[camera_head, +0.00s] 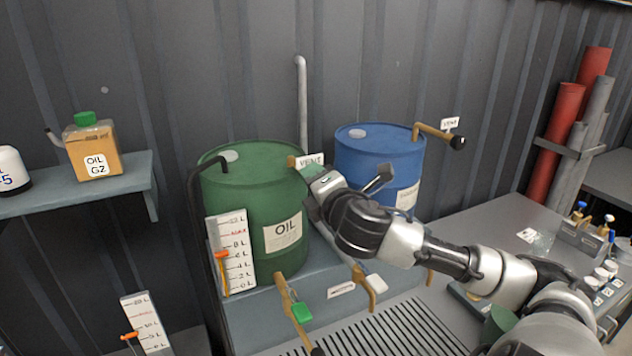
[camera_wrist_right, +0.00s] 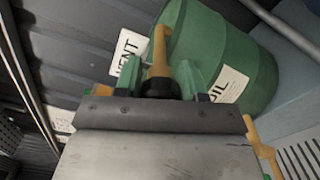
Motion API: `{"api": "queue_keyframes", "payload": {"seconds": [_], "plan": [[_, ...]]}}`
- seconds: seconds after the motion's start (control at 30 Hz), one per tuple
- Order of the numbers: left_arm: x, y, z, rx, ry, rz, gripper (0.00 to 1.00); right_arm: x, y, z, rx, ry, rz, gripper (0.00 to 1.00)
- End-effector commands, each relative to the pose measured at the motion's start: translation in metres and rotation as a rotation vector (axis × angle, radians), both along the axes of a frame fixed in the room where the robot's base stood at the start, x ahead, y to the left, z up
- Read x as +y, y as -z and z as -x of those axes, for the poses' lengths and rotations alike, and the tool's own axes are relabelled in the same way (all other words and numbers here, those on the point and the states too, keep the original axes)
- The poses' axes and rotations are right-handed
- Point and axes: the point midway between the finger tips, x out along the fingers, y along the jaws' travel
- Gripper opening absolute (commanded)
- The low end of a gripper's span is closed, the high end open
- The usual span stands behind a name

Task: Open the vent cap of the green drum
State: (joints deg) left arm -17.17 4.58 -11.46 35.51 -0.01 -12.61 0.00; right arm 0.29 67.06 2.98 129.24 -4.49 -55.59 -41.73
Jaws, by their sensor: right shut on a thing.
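The green drum (camera_head: 255,215) labelled OIL stands on a grey-blue stand. Its brass vent pipe (camera_head: 293,161) comes off the top right, beside a VENT tag (camera_head: 313,159). My right gripper (camera_head: 308,172) is at the end of this pipe. In the right wrist view the drum (camera_wrist_right: 215,50) is behind the brass pipe (camera_wrist_right: 159,52), which ends in a black vent cap (camera_wrist_right: 160,87). The green fingers of my right gripper (camera_wrist_right: 160,78) are shut on the cap, one on each side. The cap is partly hidden by the gripper body. My left gripper is not in view.
A blue drum (camera_head: 378,165) with its own capped vent pipe (camera_head: 437,134) stands to the right. Brass taps with a green handle (camera_head: 302,312) and a white handle (camera_head: 377,283) stick out below. An oil can (camera_head: 93,148) stands on the left shelf.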

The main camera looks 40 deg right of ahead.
Motion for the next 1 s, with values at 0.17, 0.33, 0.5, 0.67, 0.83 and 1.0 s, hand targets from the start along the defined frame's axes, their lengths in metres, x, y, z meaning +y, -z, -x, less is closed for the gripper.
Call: {"api": "queue_keyframes", "payload": {"seconds": [0.17,0.33,0.5,0.67,0.83,1.0], "plan": [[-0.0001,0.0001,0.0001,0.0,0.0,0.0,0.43,0.0001,0.0013,0.0001,0.006,0.0,0.01,0.16],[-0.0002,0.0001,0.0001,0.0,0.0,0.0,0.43,0.0002,0.0016,0.0001,0.006,0.0,0.01,0.16],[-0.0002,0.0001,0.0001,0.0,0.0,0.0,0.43,0.0002,0.0017,0.0,0.006,0.0,0.01,0.51],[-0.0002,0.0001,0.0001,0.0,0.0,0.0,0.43,0.0001,0.0012,0.0,0.005,0.0,0.009,0.66],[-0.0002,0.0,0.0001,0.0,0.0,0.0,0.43,0.0,0.0008,0.0,0.004,0.001,0.008,0.66],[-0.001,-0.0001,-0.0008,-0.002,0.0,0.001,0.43,-0.0019,0.0006,-0.0021,0.004,-0.001,0.008,0.66]]}}
